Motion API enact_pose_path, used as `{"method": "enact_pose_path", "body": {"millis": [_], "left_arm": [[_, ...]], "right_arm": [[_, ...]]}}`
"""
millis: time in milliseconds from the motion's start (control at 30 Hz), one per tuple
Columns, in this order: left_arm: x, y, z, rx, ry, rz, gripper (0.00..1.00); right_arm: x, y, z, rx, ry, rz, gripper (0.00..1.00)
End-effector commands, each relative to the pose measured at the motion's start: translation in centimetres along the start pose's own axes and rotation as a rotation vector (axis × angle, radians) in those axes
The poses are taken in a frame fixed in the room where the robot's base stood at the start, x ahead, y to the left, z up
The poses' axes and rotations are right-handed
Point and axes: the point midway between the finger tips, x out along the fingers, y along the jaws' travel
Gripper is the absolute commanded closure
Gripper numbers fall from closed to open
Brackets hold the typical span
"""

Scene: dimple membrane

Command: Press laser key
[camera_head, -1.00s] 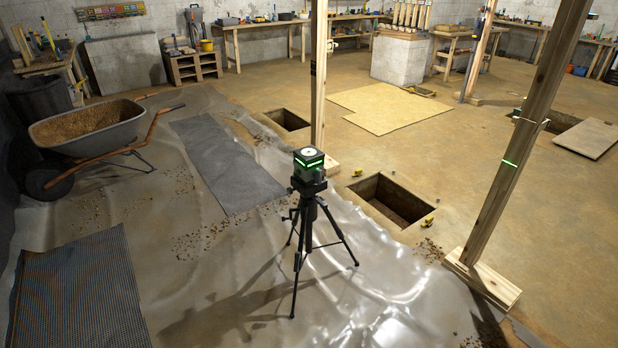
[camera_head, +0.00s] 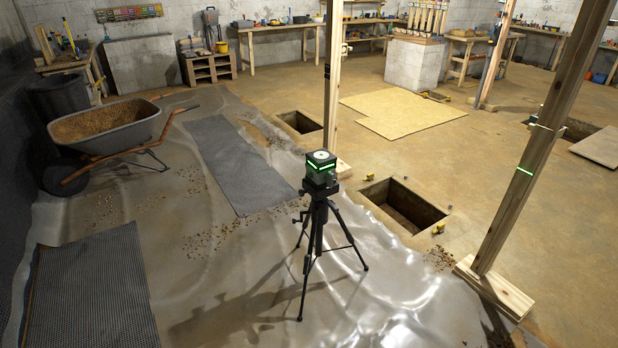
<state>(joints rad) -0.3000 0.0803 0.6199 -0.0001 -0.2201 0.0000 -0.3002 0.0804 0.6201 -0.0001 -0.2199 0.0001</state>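The laser level (camera_head: 320,172) is a small dark box with glowing green bands and a pale round top. It sits upright on a black tripod (camera_head: 316,235) that stands on the shiny plastic sheet near the middle of the view. The key on the laser is too small to make out for certain. A green laser mark (camera_head: 525,171) shows on the wooden post at the right. Neither of my grippers is in view.
An open pit (camera_head: 402,204) lies right behind the tripod, with another pit (camera_head: 299,122) farther back. A wooden post (camera_head: 510,190) on a plank foot stands at right. A wheelbarrow (camera_head: 104,128) and dark mats (camera_head: 88,290) are at left. The sheet in front of the tripod is mostly clear.

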Motion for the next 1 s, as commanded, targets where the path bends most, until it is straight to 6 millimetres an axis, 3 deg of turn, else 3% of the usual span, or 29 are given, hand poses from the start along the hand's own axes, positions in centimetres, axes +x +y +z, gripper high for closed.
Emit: {"method": "enact_pose_path", "body": {"millis": [33, 200, 1000], "left_arm": [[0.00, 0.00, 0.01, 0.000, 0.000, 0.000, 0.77], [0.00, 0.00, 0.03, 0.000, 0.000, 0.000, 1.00], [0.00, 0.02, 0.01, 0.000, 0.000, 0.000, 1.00]], "right_arm": [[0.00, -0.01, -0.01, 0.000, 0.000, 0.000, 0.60], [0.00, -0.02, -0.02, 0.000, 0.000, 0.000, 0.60], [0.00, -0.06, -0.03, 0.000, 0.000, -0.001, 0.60]]}}
